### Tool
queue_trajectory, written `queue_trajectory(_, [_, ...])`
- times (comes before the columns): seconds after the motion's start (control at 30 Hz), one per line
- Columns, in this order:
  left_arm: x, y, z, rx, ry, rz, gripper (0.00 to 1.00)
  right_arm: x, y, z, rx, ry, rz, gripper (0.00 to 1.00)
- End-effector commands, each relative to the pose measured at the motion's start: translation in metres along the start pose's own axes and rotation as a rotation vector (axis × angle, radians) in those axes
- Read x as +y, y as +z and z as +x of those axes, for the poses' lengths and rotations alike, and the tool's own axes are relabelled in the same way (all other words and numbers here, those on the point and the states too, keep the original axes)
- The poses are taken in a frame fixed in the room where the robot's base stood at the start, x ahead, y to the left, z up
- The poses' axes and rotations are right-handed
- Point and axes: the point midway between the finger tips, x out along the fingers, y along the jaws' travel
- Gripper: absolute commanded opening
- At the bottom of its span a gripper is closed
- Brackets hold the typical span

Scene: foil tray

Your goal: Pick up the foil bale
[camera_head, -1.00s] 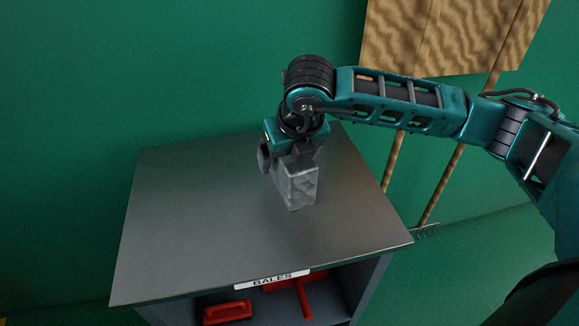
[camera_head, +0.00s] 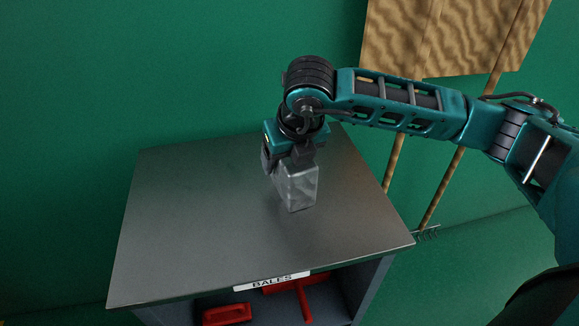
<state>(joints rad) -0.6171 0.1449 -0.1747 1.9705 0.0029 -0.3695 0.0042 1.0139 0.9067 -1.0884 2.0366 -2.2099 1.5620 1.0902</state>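The foil bale (camera_head: 298,188) is a small silvery, crinkled block standing on the grey metal tabletop (camera_head: 190,220), right of its middle. My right gripper (camera_head: 286,160) reaches over it from above and behind, fingers down. Its dark fingers are at two sides of the bale's upper part and look shut on it. The far side of the bale and part of the finger contact are hidden. The bale's bottom appears to rest on the tabletop. My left gripper is not in view.
The tabletop around the bale is clear. A "BALES" label (camera_head: 272,281) is on its front edge. Red items (camera_head: 227,314) sit on the shelf below. A green wall (camera_head: 120,70) stands behind, with brown boards (camera_head: 450,35) on poles at right.

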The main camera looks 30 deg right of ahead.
Motion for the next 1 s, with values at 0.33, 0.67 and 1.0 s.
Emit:
queue_trajectory(0.33, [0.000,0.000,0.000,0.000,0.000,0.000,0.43,0.000,0.000,0.000,0.000,0.000,0.000,0.39])
queue_trajectory(0.67, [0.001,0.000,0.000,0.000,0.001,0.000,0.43,0.000,0.001,0.000,-0.002,0.000,0.001,0.22])
queue_trajectory(1.0, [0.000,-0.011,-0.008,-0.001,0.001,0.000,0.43,0.000,0.004,-0.009,-0.002,-0.001,0.001,0.21])
